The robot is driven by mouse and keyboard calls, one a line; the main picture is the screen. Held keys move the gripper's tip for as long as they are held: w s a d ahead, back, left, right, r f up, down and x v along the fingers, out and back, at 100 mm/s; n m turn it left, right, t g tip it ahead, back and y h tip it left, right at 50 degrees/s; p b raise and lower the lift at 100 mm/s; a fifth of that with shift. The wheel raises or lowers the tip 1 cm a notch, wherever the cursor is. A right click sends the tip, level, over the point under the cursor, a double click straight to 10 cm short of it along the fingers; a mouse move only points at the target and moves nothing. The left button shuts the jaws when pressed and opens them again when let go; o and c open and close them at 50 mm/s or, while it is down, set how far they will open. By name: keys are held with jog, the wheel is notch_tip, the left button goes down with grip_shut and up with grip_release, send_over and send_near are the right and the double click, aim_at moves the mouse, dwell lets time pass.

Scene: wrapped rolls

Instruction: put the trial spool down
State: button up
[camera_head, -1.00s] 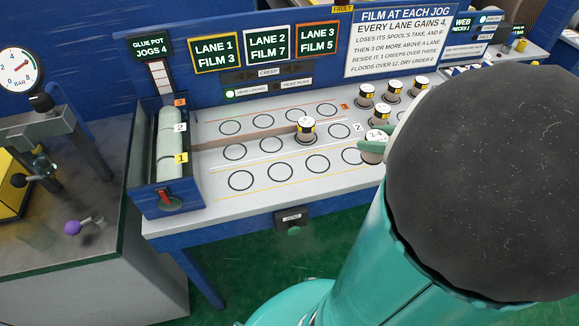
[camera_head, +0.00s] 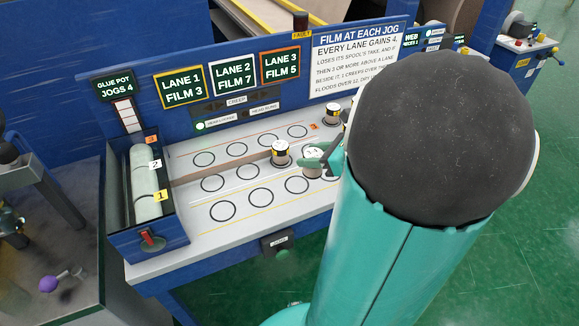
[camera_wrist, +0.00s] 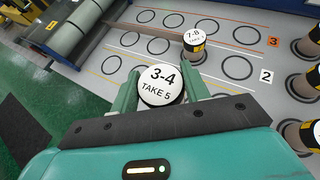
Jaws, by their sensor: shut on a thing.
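My gripper (camera_wrist: 160,92) is shut on a white-topped spool (camera_wrist: 160,85) marked "3-4 TAKE 5", upright in the wrist view. In the head view this spool (camera_head: 313,170) shows between teal fingers over the right part of the lane board, partly hidden by my arm. Whether its base touches the board cannot be told. A spool marked "7-8" (camera_wrist: 194,37) stands on the middle lane just beyond it, and also shows in the head view (camera_head: 281,152). Empty ring marks (camera_head: 297,185) lie on the white board (camera_head: 215,230).
More spools (camera_wrist: 303,85) stand at the right in the wrist view. The glue pot roller (camera_head: 147,185) sits at the board's left end. Signs read lane 1 film 3 (camera_head: 180,88), lane 2 film 7 (camera_head: 233,74) and lane 3 film 5 (camera_head: 280,67). The left rings are clear.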

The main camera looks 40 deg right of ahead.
jog(key=w+f, duration=0.5)
jog(key=shift+f, duration=0.3)
jog(key=shift+w+f, duration=0.15)
jog(key=shift+f, duration=0.75)
jog(key=shift+w+f, duration=0.15)
jog(key=shift+f, duration=0.75)
jog(key=shift+f, duration=0.1)
jog(key=o, duration=1)
jog(key=shift+o, duration=0.2)
